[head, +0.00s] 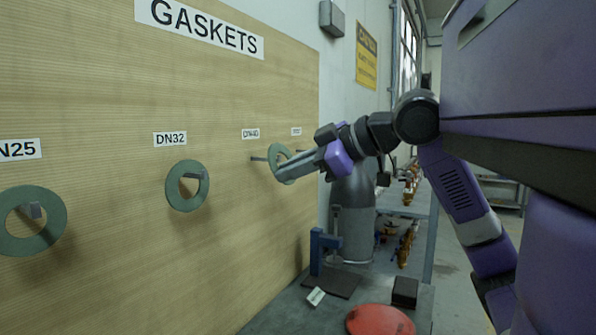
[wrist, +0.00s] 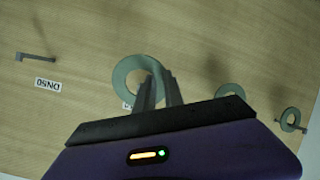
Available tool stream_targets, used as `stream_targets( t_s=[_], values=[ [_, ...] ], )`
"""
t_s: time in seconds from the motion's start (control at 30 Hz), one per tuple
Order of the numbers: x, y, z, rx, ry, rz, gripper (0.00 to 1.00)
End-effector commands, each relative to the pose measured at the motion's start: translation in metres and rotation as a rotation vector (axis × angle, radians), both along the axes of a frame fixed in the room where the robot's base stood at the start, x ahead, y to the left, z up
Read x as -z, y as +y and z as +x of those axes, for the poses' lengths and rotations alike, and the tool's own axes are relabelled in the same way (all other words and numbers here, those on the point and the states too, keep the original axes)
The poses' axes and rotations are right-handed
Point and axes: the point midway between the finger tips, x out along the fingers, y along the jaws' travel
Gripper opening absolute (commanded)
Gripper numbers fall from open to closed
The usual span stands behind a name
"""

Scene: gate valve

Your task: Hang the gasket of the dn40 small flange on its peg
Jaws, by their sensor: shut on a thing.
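The DN40 gasket is a grey-green flat ring (head: 274,156), held off the board at the DN40 peg (head: 257,158). My gripper (head: 284,170) is shut on the ring's near side. In the wrist view the ring (wrist: 124,76) faces the camera, with my fingers (wrist: 158,84) over its right and lower part. The peg runs from the board toward the ring in the head view. I cannot tell whether its tip passes through the hole. The DN40 label (head: 251,134) is above the peg.
The DN32 gasket (head: 172,188) and DN25 gasket (head: 17,243) hang on their pegs to the left on the wooden board (head: 110,120). The DN50 peg (wrist: 36,57) is bare in the wrist view. A bench with a red disc (head: 380,321) is below.

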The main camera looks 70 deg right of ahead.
Motion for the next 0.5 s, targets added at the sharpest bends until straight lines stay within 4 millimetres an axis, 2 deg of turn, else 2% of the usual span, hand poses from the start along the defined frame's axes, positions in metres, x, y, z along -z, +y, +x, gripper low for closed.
stream_targets(
  t_s=[0.5],
  values=[
    [0.004,-0.006,0.027,-0.002,-0.001,0.002,0.00]
  ],
)
